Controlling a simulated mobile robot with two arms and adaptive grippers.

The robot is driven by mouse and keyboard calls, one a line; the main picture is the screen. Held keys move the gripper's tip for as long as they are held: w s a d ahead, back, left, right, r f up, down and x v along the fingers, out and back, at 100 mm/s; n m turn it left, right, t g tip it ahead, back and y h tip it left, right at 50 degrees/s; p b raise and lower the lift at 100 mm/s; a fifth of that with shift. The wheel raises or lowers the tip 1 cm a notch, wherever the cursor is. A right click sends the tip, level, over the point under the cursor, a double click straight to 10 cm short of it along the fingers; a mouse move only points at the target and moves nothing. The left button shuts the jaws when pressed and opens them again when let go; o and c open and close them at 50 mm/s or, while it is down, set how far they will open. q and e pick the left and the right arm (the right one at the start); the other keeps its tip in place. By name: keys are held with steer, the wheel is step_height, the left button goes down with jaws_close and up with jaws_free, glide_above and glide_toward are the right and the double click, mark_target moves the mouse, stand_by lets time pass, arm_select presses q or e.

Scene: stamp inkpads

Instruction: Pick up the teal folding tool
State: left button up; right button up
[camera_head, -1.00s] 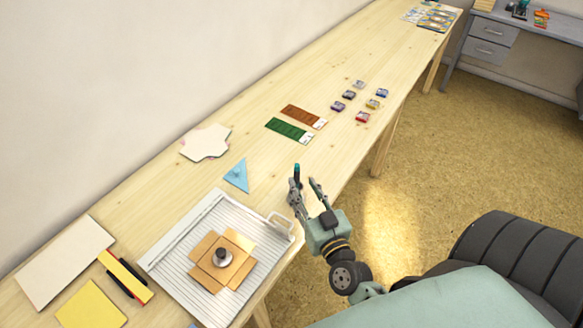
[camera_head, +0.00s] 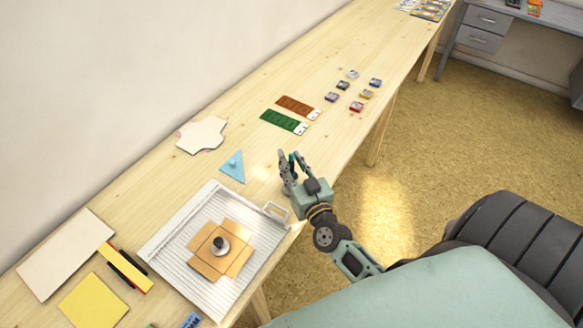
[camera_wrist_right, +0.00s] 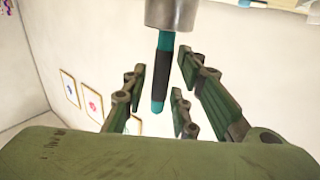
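The teal folding tool (camera_wrist_right: 160,80) shows in the right wrist view as a teal rod with a dark grey middle band. One end sits in a metal cylinder (camera_wrist_right: 172,14) at the top of that view. My right gripper (camera_wrist_right: 158,95) is open, with fingers on both sides of the tool and visible gaps to it. In the head view my right gripper (camera_head: 291,170) is at the table's front edge, and only a small teal and dark bit of the tool shows by its fingers. The cylinder is not clear there. My left gripper is not in view.
A blue triangle (camera_head: 232,166) lies left of the gripper on the wooden table (camera_head: 160,160). A ribbed white board (camera_head: 169,243) bearing brown card and a round dark-topped object is nearer. Green (camera_head: 285,122) and brown (camera_head: 297,106) strips and several inkpads lie farther back.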

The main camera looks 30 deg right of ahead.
jaws_close()
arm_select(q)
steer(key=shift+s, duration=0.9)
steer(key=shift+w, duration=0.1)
